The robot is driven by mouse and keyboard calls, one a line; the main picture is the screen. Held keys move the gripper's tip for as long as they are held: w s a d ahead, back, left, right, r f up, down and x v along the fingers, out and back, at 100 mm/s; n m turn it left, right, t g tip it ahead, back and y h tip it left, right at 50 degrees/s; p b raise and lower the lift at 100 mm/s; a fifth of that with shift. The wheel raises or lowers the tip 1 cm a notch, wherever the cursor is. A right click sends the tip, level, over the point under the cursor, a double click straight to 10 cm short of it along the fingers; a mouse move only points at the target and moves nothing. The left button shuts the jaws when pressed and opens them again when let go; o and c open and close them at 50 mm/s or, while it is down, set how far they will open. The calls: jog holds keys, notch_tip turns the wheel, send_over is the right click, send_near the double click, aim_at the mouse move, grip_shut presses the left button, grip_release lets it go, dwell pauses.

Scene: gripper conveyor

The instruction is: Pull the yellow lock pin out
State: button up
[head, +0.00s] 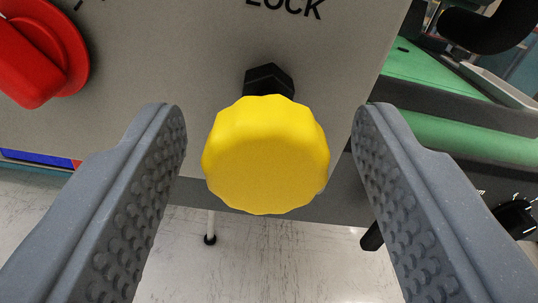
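The yellow lock pin (265,160) has a round, scalloped knob and sits in the middle of the head view. Behind it a black hexagonal collar (268,79) joins it to the grey panel (190,60), under the printed word LOCK. My gripper (270,125) is open, with one grey studded finger on each side of the knob. A gap shows between the knob and each finger, and neither finger appears to touch it. The pin's shaft is hidden behind the knob.
A red rotary knob (35,55) is on the panel at the upper left. A green conveyor belt (450,80) with dark rails runs at the right, beyond the panel's edge. Pale floor (280,255) shows below the panel, with a thin leg (210,225) standing on it.

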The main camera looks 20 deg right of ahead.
jog(key=shift+s, duration=0.1)
jog(key=p+v, duration=0.2)
jog(key=v, duration=1.1)
jog(key=shift+s, duration=0.25)
jog(key=shift+a, duration=0.1)
